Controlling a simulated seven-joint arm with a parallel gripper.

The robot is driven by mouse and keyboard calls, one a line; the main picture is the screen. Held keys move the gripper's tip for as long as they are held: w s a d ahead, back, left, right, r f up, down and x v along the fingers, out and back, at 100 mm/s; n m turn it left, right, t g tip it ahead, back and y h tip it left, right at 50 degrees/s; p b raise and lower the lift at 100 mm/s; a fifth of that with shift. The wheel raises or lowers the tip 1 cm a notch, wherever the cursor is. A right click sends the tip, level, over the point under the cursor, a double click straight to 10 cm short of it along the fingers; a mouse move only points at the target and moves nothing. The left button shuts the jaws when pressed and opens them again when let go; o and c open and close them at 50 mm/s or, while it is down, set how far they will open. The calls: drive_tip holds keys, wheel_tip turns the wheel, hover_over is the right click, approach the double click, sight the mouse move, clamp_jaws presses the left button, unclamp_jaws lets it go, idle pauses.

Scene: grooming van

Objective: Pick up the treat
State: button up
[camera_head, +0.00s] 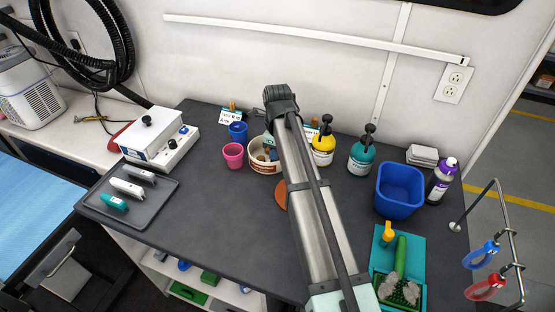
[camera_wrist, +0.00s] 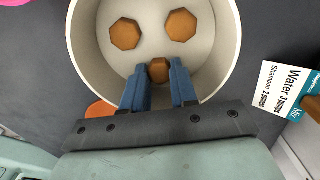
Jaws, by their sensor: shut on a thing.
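The treat (camera_wrist: 159,71) is a small brown faceted piece between the two blue fingers of my gripper (camera_wrist: 158,78) in the wrist view. My gripper is shut on it, with the fingertips inside the rim of a round cream bowl (camera_wrist: 84,60). Two more brown treats (camera_wrist: 125,34) (camera_wrist: 181,25) lie on the bowl's floor, apart from the fingers. Whether the held treat touches the bowl's floor, I cannot tell. In the head view the bowl (camera_head: 262,168) stands on the dark worktop, and my arm hides part of it and most of my gripper.
A pink cup (camera_head: 233,155) and a blue cup (camera_head: 238,132) stand left of the bowl. Yellow (camera_head: 322,150) and teal (camera_head: 361,155) pump bottles stand right. A printed card (camera_wrist: 288,94) is close to the bowl. A blue bin (camera_head: 399,188) is farther right.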

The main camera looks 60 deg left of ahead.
clamp_jaws()
drive_tip(key=shift+r, duration=0.1)
